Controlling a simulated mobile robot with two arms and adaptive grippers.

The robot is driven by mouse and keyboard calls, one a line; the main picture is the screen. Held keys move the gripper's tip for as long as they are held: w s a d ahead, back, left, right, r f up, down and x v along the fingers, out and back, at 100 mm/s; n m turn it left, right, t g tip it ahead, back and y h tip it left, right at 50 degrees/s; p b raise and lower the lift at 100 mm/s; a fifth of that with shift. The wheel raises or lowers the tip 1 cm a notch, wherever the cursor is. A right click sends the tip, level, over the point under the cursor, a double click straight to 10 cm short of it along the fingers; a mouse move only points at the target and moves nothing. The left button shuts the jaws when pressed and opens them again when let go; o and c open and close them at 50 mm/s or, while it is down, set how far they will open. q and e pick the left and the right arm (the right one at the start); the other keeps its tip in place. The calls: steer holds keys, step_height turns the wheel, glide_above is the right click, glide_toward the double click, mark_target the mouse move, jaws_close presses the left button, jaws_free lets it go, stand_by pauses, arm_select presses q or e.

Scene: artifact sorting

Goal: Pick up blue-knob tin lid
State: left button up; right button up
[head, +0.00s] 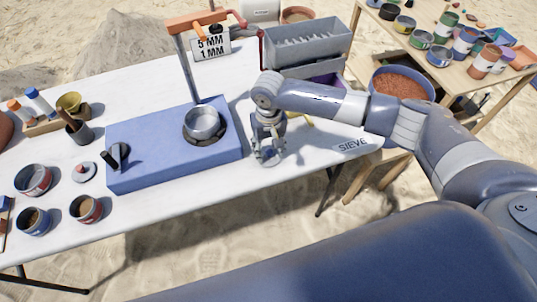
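A small round grey lid (85,171) with a small knob lies flat on the white table (180,210), left of the blue box. The knob looks reddish and dark; I cannot make out clear blue on it. No other lid shows clearly. My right gripper (268,157) points down at the table's front right, just right of the blue box and well to the right of the lid. Its fingers are small and seen from above, so I cannot tell how wide they stand or whether something is between them. My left gripper is not in view.
The blue box (150,165) carries a metal bowl (202,123) and a tall post. Several tins, such as a red-banded one (87,208), stand front left. A grey sieve bin (304,45) stands behind my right arm. Free tabletop lies along the front edge.

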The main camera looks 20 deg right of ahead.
steer(key=c, duration=0.8)
steer(key=shift+r, duration=0.1)
